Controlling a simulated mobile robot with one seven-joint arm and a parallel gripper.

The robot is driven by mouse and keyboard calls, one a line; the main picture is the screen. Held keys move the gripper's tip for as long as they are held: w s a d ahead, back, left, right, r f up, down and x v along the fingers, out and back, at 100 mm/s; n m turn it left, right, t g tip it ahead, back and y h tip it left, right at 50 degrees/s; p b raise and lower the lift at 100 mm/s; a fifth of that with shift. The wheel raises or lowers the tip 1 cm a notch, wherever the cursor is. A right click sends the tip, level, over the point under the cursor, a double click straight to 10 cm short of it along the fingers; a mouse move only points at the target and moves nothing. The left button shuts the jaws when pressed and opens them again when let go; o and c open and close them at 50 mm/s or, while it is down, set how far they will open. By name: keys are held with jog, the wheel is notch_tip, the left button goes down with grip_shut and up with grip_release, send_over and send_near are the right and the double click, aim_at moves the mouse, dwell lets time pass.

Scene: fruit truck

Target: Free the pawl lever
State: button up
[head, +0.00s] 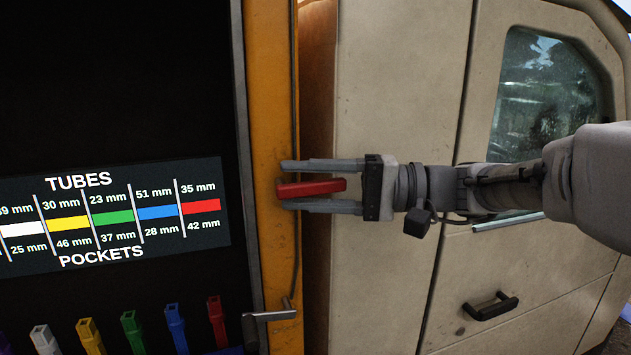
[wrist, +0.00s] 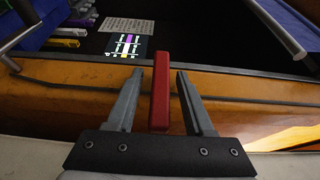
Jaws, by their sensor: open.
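The pawl lever appears to be the red bar (head: 312,187) at the orange post (head: 272,110); in the head view it sticks out to the right from the post. My gripper (head: 281,186) is open, with one finger above the red bar and one below it. In the wrist view the red bar (wrist: 160,92) stands between the two grey fingers of my gripper (wrist: 155,75), with a visible gap on each side. The bar's attachment to the post is not clear.
A dark panel labelled TUBES and POCKETS (head: 110,215) is at left, above several coloured tubes (head: 130,333). A metal bracket (head: 270,315) sits low on the post. The beige truck door (head: 400,90) lies behind my gripper.

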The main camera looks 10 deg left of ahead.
grip_shut()
dwell(0.3)
dwell(1.2)
